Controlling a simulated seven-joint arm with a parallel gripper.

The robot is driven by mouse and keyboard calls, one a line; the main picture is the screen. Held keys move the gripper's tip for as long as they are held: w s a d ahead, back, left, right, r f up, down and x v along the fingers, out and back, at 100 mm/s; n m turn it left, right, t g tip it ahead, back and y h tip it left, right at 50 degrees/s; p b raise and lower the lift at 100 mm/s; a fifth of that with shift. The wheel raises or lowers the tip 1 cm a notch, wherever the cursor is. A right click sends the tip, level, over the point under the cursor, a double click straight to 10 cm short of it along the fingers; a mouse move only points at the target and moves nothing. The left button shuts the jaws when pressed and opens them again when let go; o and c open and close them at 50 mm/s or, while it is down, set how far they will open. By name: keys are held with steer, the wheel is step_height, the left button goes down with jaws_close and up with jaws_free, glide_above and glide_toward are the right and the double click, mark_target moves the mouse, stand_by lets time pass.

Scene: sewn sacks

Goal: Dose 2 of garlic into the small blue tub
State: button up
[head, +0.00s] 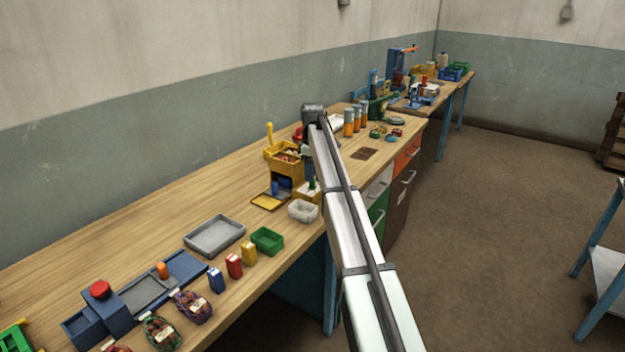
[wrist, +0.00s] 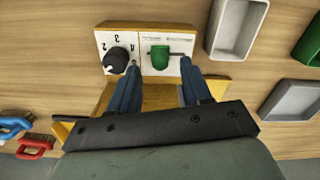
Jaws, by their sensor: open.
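A yellow dispenser (head: 284,160) stands on the bench in the head view, with small mixed items in its top; I cannot tell if they are garlic. Small blue shapes (head: 275,188) sit low at its foot beside a yellow tray; I cannot tell which is the tub. In the wrist view a white panel (wrist: 149,36) carries a black dial (wrist: 117,62) with figures beside it and a green knob (wrist: 159,57). My gripper (wrist: 159,66) is open and empty, its blue fingers either side of the green knob, contact unclear. My arm hides the gripper in the head view.
A white tub (wrist: 236,25), a green tub (head: 267,240) and a grey tray (head: 214,236) stand near the dispenser. Several orange-grey canisters (head: 354,122) stand beyond my arm.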

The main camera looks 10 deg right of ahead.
mark_target(312, 184)
steer(key=shift+f, duration=1.6)
jaws_close()
